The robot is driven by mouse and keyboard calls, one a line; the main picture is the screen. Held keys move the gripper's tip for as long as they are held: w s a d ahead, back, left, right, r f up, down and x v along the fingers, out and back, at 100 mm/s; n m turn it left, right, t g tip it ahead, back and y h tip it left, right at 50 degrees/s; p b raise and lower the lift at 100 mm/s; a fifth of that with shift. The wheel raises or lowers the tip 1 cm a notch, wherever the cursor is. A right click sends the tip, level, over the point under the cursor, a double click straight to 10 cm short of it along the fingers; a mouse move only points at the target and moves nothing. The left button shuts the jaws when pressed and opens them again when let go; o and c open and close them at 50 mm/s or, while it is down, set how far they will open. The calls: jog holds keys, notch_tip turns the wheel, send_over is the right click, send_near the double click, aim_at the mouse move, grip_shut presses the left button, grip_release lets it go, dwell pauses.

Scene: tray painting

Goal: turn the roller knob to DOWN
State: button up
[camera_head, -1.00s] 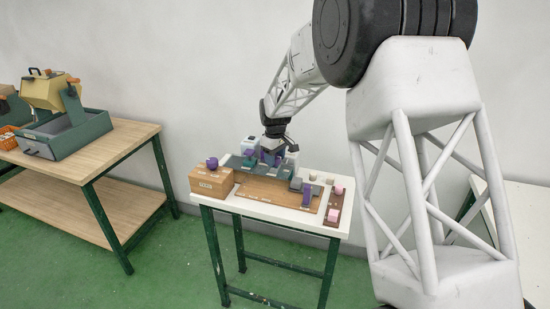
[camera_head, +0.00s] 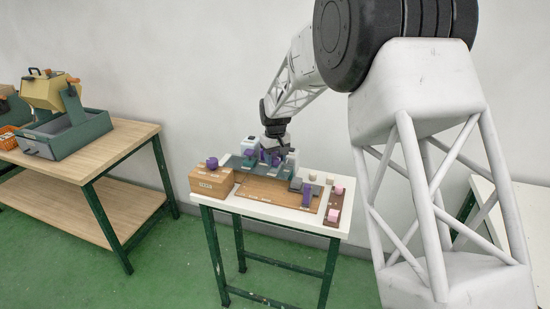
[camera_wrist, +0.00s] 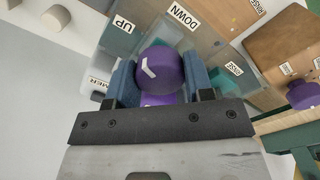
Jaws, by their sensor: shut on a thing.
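The roller knob (camera_wrist: 160,70) is round and purple with a short white mark. It sits between the blue fingers of my gripper (camera_wrist: 162,82) in the wrist view. My gripper is shut on it. The white mark lies left of the knob's middle, on the side of the UP label (camera_wrist: 122,25). The DOWN label (camera_wrist: 182,15) is at the top, to the right of UP. In the head view my gripper (camera_head: 268,157) is over the back of the small table's fixture, and the knob is mostly hidden there.
Another purple knob (camera_wrist: 303,95) is on the wooden box (camera_head: 211,181) at the left. Pink blocks (camera_head: 333,215) and a purple upright piece (camera_head: 307,195) are on the right of the white table (camera_head: 285,218). A wooden bench (camera_head: 95,165) stands further left.

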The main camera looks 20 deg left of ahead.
aim_at(275, 157)
jog(key=m, duration=1.3)
jog(key=shift+m, duration=0.4)
jog(key=o, duration=0.9)
jog(key=shift+r, duration=0.15)
jog(key=shift+r, duration=3.8)
